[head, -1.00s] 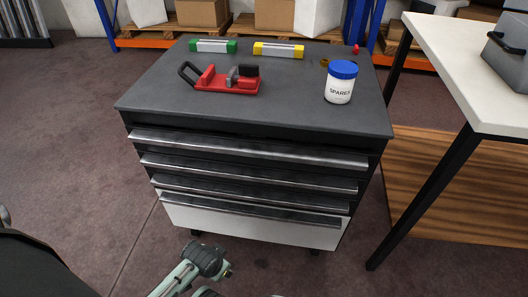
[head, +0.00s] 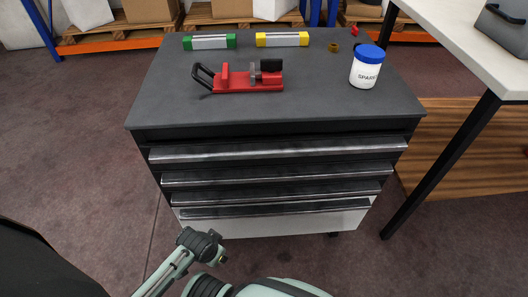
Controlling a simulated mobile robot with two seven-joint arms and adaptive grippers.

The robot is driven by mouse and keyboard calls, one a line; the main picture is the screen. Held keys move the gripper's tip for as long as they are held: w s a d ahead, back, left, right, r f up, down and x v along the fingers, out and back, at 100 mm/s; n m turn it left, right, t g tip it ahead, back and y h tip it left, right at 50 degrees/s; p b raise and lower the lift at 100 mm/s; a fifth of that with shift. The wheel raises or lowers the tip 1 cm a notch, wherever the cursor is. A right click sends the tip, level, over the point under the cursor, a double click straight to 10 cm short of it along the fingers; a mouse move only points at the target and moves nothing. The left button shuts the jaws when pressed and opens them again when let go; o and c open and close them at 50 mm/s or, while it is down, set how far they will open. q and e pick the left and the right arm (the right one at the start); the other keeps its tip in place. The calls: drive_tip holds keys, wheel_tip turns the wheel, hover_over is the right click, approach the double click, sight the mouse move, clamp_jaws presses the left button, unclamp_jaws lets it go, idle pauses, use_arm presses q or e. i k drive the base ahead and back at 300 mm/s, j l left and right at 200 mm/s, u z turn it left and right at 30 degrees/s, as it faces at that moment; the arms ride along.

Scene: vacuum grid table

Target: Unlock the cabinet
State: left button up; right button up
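The cabinet (head: 270,175) is a dark drawer unit with a flat grey top, standing in front of me. Several dark drawers with long metal handles (head: 278,151) are stacked on its front, above a white bottom panel (head: 330,222). The drawers look closed. I cannot make out a lock or a key; the front's edges are in shadow. A green-grey arm of mine shows low in the picture, before the cabinet's lower front. Neither gripper's fingertips can be seen.
On the cabinet top are a red clamp-like tool (head: 240,83), a green-ended level (head: 209,41), a yellow-ended level (head: 282,39), a white jar with blue lid (head: 365,68) and a small brass piece (head: 333,47). A white-topped table (head: 460,40) stands at the right.

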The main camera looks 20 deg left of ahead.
sight(354, 31)
drive_tip(key=k+j+z, duration=0.2)
drive_tip(key=j, duration=0.35)
drive_tip(key=k+j+z, duration=0.2)
drive_tip(key=j, duration=0.3)
drive_tip(key=k+j+z, duration=0.2)
drive_tip(key=k+j, duration=0.15)
drive_tip(key=j, duration=0.15)
drive_tip(key=k+j+z, duration=0.35)
drive_tip(key=j, duration=0.3)
drive_tip(key=j+z, duration=0.15)
drive_tip(key=j, duration=0.25)
drive_tip(key=k+j+z, duration=0.2)
drive_tip(key=j, duration=0.2)
drive_tip(key=i+j+z, duration=0.25)
drive_tip(key=j, duration=0.6)
drive_tip(key=j+z, duration=0.3)
drive_tip(key=j, duration=0.5)
drive_tip(key=j+z, duration=0.25)
drive_tip(key=j, duration=0.6)
drive_tip(key=k+j+z, duration=0.15)
drive_tip(key=j+z, duration=0.15)
drive_tip(key=j, duration=0.5)
drive_tip(key=j+z, duration=0.2)
drive_tip(key=j, duration=0.4)
drive_tip(key=k+j+z, duration=0.15)
drive_tip(key=j, duration=0.4)
drive_tip(key=j+z, duration=0.3)
drive_tip(key=j, duration=0.55)
